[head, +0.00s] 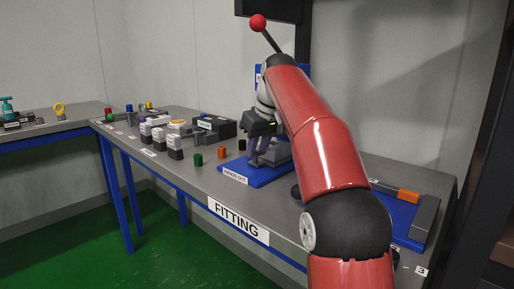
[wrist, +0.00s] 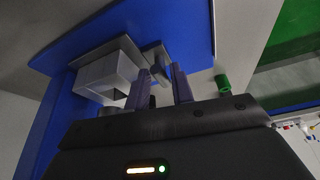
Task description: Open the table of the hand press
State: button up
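The hand press stands on the grey bench, with a blue base (head: 268,178) labelled "HANDS OUT" and a lever ending in a red ball (head: 258,22) above. My arm hides much of its column and middle. In the wrist view a grey block (wrist: 107,73), perhaps the press table, sits against the blue parts, with a smaller dark grey piece (wrist: 155,54) beside it.
Green (head: 198,160), orange (head: 222,153) and black (head: 242,145) small cylinders stand left of the press. Further left are several labelled blocks and a dark box (head: 213,125). A blue fixture with an orange block (head: 408,196) lies at the right.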

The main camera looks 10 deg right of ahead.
jog(key=shift+w+a+f, duration=0.1)
jog(key=shift+w+f, duration=0.05)
jog(key=shift+f, duration=0.4)
grip_shut()
jog(key=s+a, duration=0.1)
jog(key=a, duration=0.1)
jog(key=s+a+b, duration=0.1)
jog(key=s+a, duration=0.1)
jog(key=a, duration=0.1)
jog(key=s+a, duration=0.2)
jog(key=shift+a+b, duration=0.3)
jog(key=shift+b, duration=0.05)
